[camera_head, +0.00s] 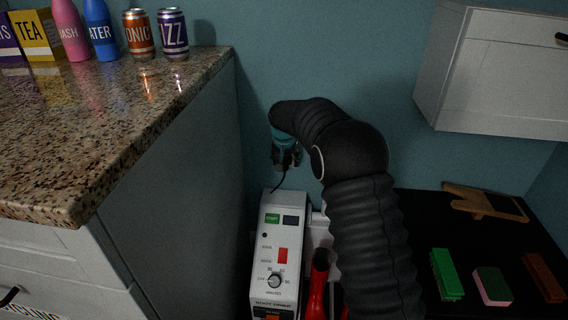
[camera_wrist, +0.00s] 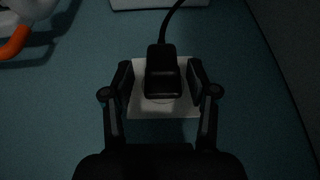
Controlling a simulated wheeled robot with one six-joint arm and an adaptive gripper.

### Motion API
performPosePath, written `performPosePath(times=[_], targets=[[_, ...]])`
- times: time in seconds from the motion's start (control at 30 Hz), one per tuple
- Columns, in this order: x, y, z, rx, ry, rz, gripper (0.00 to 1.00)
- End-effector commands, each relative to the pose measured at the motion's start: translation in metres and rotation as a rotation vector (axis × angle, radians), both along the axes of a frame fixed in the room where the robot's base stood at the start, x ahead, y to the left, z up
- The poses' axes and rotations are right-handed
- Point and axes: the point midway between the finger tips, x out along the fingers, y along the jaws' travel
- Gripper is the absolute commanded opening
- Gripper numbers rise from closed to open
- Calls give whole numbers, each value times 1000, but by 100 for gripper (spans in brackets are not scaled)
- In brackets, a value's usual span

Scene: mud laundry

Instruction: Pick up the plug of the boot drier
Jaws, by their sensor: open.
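The plug (camera_wrist: 163,72) is black and sits against a pale socket plate (camera_wrist: 137,107) on the teal wall, with a black cable (camera_wrist: 170,22) leading from it. In the wrist view my gripper (camera_wrist: 160,82) is open, with one finger on each side of the plug. I cannot tell whether the fingers touch it. In the head view my gripper (camera_head: 286,158) is near the wall, above the white boot drier (camera_head: 262,250). The drier has a green start label and a dial. The plug is hard to make out there; a thin dark cable hangs below my gripper.
A granite counter (camera_head: 120,110) with cans, bottles and a tea box stands at left. A red boot (camera_head: 318,285) is beside the drier. A dark surface (camera_head: 440,225) at right holds brushes and a sponge (camera_head: 491,287), below a white wall cabinet (camera_head: 490,75).

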Motion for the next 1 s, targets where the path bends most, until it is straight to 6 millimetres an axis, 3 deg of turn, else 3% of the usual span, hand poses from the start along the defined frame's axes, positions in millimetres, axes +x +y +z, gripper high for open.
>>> performPosePath(times=[0.2, 0.27, 0.4, 0.43, 0.77, 1.0], targets=[[-2, 5, 1, -8, -7, 2, 58], [-3, 6, 2, -10, -8, 3, 46], [-4, 9, 3, -13, -10, 2, 11], [-4, 9, 3, -13, -10, 2, 8], [-3, 5, 3, -9, -8, 1, 8], [-5, 4, 20, -6, -9, 1, 8]])
